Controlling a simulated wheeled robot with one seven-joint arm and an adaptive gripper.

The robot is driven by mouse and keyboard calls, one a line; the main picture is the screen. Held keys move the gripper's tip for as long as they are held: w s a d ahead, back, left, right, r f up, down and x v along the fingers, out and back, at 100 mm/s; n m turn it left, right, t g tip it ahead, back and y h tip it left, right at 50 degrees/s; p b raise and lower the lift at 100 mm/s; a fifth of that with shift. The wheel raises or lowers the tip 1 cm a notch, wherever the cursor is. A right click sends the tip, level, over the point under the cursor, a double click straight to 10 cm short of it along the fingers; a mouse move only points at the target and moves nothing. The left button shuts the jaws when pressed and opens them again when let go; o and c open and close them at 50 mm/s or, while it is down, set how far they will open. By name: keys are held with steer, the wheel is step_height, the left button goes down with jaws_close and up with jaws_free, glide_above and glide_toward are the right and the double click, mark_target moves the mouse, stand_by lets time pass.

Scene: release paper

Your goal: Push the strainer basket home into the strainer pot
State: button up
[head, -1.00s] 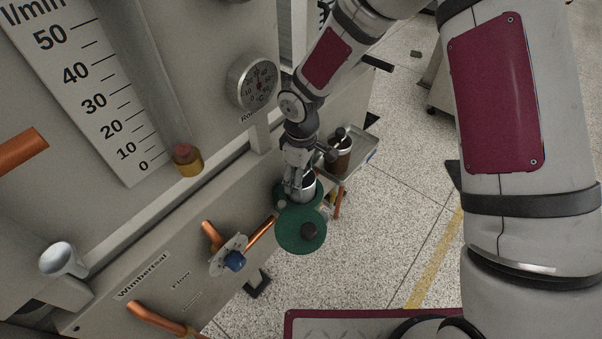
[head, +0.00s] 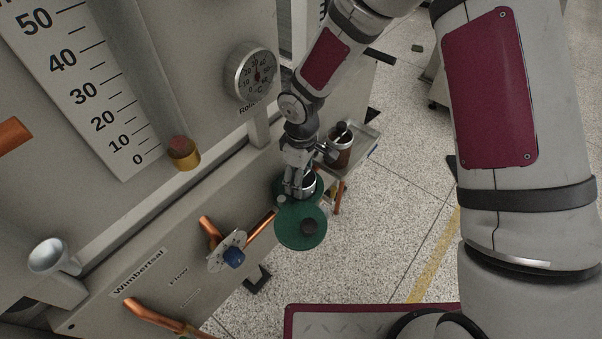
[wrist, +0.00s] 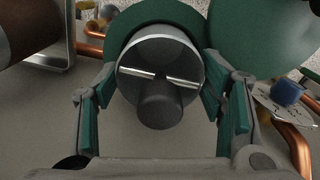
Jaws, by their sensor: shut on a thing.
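The strainer basket (wrist: 160,55) is a grey metal cylinder with a pale rim, a thin crossbar and a dark round knob in its middle. My gripper (wrist: 158,92) is shut on it, with green-padded fingers on both sides. In the head view my gripper (head: 298,190) points down over the pot, and part of the basket (head: 310,182) shows beside the fingers. The green strainer pot (head: 280,185) lies around and below the basket; its rim also shows in the wrist view (wrist: 120,28). How deep the basket sits in it is hidden.
The green round lid (head: 290,236) with a dark knob sits beside the pot, towards the front. A tray (head: 366,143) holding a brown jar (head: 340,153) stands behind. A blue-knobbed valve (head: 233,257) and copper pipes (head: 262,226) are at front left.

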steer(key=shift+f+b, duration=0.55)
steer(key=shift+f, duration=0.45)
steer(key=o, duration=1.8)
step_height(320, 180, up, 12)
steer(key=shift+r, duration=0.1)
